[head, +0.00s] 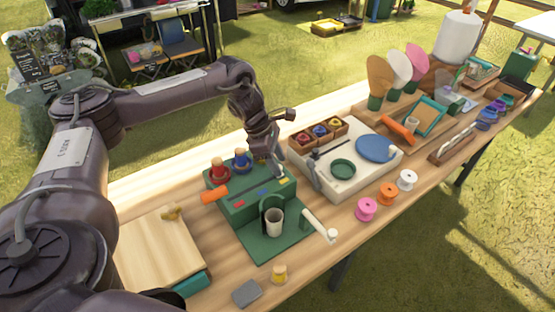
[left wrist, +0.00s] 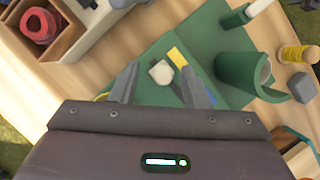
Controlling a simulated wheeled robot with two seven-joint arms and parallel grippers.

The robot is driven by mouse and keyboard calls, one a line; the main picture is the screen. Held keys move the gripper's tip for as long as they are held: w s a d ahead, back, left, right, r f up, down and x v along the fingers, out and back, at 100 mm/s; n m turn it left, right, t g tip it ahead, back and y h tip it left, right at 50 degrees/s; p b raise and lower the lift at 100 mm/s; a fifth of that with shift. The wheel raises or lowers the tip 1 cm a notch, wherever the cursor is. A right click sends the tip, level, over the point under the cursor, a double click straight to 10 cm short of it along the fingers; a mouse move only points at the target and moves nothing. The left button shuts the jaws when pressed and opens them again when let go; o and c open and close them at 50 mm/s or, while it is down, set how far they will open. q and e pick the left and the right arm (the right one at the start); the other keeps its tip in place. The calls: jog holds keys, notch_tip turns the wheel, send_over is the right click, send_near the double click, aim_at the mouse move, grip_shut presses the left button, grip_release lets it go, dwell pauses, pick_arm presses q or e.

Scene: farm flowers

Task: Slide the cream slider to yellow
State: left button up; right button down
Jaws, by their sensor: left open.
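The cream slider (left wrist: 160,73) is a small pale knob on the green box (head: 241,206), close to the yellow mark (left wrist: 178,57) in the left wrist view. The yellow mark also shows at the box's right end in the head view (head: 283,181), with blue and red marks to its left. My left gripper (head: 274,170) is over the box's right end. Its fingers (left wrist: 158,82) are open, one on each side of the cream slider; I cannot tell whether they touch it. In the head view the gripper mostly hides the slider. My right gripper is not in view.
A white station (head: 345,163) with a wooden tray is close on the right.

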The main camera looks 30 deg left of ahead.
aim_at(267, 172)
pick_arm(q)
jog(key=shift+a+r, duration=0.2)
jog(key=shift+r, duration=0.05)
jog(key=b+v, duration=0.1)
jog(key=v, duration=0.6)
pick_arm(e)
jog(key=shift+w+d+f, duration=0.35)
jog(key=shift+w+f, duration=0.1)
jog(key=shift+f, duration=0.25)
pick_arm(q)
jog(key=shift+d+r, duration=0.15)
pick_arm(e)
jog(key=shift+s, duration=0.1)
